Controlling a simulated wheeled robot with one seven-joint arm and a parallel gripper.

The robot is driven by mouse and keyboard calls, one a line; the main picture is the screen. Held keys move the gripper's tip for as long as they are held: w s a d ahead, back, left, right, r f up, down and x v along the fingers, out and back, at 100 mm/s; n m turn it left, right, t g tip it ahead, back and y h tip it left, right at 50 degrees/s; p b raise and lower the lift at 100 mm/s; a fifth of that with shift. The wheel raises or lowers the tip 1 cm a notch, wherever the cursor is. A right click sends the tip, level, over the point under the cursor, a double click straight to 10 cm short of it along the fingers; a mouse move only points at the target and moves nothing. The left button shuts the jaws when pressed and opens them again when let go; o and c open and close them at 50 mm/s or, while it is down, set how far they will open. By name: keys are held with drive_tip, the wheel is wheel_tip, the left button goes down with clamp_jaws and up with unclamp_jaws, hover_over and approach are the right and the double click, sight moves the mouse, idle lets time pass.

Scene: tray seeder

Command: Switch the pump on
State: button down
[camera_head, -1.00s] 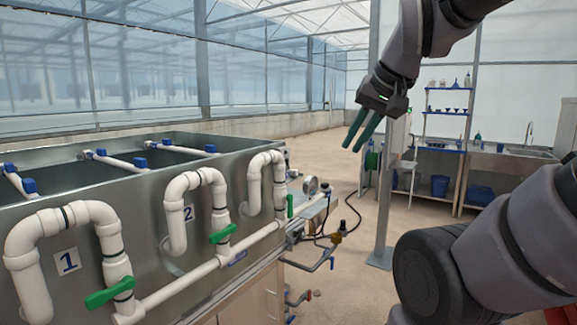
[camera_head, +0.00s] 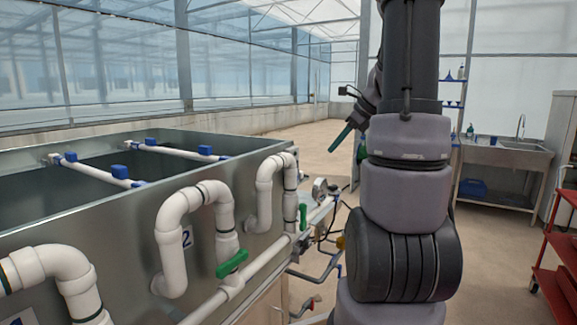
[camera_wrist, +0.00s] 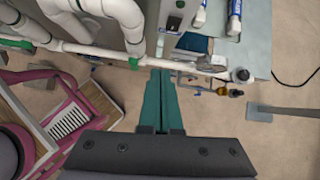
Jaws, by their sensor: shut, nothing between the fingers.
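No pump can be singled out for certain. A small grey box with a dark rocker-like part (camera_wrist: 173,22) shows at the top of the wrist view; it may be a switch, but its position cannot be read. My gripper (camera_head: 341,137) has green fingers, closed together and empty. In the head view it points down and left in the air, partly behind my arm. In the wrist view its fingertips (camera_wrist: 160,72) appear just below the white pipe and the box, apart from the box as far as can be seen. A round gauge (camera_head: 320,187) stands at the tank's far end.
The metal tank (camera_head: 120,215) has white pipes (camera_head: 175,235) and green valve handles (camera_head: 232,263) along its side. Blue-and-white tubes (camera_wrist: 234,17) lie on a bench right of the box. A red cart (camera_head: 560,260) and a sink (camera_head: 510,155) stand at the right. Floor lies open behind.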

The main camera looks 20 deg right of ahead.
drive_tip(key=shift+w+d+f+m, duration=0.2)
drive_tip(key=shift+w+d+m, duration=0.1)
drive_tip(key=shift+w, duration=0.15)
drive_tip(key=shift+w+d+f+m, duration=0.2)
drive_tip(key=shift+w+m, duration=0.1)
drive_tip(key=shift+w, duration=0.15)
drive_tip(key=shift+a, duration=0.1)
drive_tip(key=w+a+r+x, duration=0.1)
drive_tip(key=w+x, duration=0.1)
drive_tip(key=x, duration=1)
drive_tip(key=shift+a, duration=0.35)
drive_tip(key=shift+w+r, duration=0.1)
